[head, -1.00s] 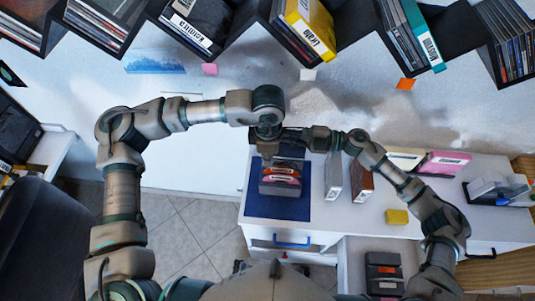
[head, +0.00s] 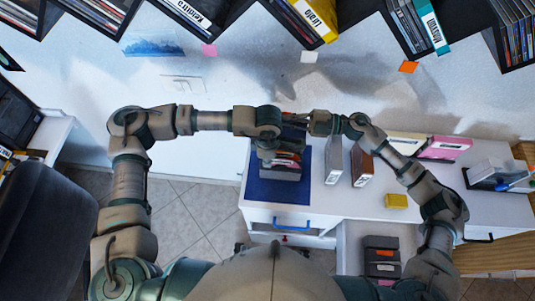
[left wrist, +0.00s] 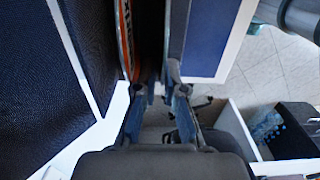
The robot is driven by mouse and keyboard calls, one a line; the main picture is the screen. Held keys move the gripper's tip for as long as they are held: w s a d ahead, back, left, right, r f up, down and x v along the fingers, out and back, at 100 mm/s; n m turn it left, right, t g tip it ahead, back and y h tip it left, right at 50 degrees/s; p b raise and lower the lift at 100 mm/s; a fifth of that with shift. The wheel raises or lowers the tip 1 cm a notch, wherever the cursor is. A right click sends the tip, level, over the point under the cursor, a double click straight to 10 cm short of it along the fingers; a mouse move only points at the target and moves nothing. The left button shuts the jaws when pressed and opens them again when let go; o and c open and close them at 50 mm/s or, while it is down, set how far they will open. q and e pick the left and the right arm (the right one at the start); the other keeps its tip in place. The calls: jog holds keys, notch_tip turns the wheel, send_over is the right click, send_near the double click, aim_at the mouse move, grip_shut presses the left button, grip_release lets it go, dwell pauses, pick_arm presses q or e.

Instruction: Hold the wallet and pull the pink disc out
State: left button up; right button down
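The grey wallet (head: 280,174) stands on a dark blue mat (head: 262,192) on the white desk, with orange and red disc edges showing in it. I cannot pick out a pink disc. My left gripper (left wrist: 155,85) is at the wallet, its fingers apart; an orange-edged disc (left wrist: 126,40) is up by the left finger and a grey panel (left wrist: 176,35) by the right one. I cannot see firm contact. In the head view my left arm hides the wallet's far part. My right arm reaches in behind the wallet; its fingertips are hard to make out.
A grey box (head: 333,160) and a brown box (head: 361,163) stand right of the mat. A yellow block (head: 396,201), a pink box (head: 445,148) and a clear tray (head: 492,175) lie further right. Black disc shelves (head: 345,25) line the wall. A dark chair (head: 45,225) is at left.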

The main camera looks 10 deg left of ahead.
jog(key=shift+f, duration=0.2)
pick_arm(q)
grip_shut()
jog(key=shift+r, duration=0.1)
notch_tip(320, 180, up, 10)
dwell(1.4)
jog(key=shift+d, duration=0.1)
pick_arm(e)
jog(key=c, duration=1.2)
grip_release()
jog(key=shift+d+r, duration=0.1)
jog(key=shift+c, duration=0.2)
